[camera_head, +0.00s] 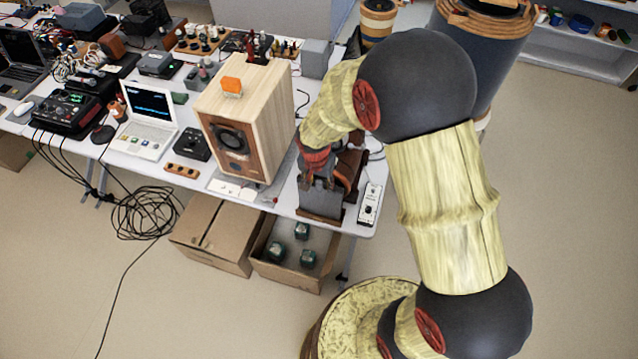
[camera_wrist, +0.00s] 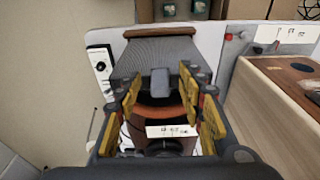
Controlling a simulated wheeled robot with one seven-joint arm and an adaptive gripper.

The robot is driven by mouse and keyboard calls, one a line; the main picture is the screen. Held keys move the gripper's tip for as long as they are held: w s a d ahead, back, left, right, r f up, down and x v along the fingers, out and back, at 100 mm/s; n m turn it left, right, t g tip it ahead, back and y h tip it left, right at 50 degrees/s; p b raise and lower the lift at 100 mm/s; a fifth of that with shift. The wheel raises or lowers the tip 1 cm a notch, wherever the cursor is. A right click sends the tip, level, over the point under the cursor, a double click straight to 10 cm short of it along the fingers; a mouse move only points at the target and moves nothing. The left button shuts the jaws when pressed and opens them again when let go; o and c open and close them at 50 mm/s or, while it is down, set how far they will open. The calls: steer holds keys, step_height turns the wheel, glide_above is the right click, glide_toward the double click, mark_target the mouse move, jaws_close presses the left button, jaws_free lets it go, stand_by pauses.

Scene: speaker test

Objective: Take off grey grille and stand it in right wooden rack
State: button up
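The grey grille (camera_head: 318,199) stands in the right wooden rack (camera_head: 319,218) at the table's right end, leaning back a little. In the wrist view the grille (camera_wrist: 150,50) shows as a ribbed grey panel behind the rack's brown front strip (camera_wrist: 160,32). A grey tab (camera_wrist: 160,82) stands up between my fingers. My gripper (camera_wrist: 160,88) is open, with a visible gap on both sides of the tab. In the head view my gripper (camera_head: 316,165) is just above the rack, its fingers partly hidden. The wooden speaker (camera_head: 247,120) stands to the left, its driver uncovered.
A white device (camera_head: 369,204) lies right of the rack, close to the table's edge. An orange block (camera_head: 232,86) sits on the speaker. A white laptop (camera_head: 147,125) and black box (camera_head: 192,145) stand farther left. Cardboard boxes (camera_head: 215,235) are on the floor below.

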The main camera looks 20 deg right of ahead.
step_height(320, 180, up, 12)
steer(key=s+a, duration=0.1)
steer(key=shift+s+f, duration=0.2)
steer(key=shift+s, duration=0.05)
steer(key=s+d+r+n+t+b, duration=0.1)
steer(key=s+r+n+t+b, duration=0.1)
steer(key=s, duration=0.7)
steer(key=s+d+r+n+t+y+b, duration=0.1)
steer(key=s+r+n+t+b, duration=0.1)
steer(key=s+r+n+b, duration=0.3)
steer(key=s+r+b, duration=0.2)
steer(key=s+r, duration=0.2)
steer(key=s, duration=0.1)
steer(key=shift+r, duration=0.2)
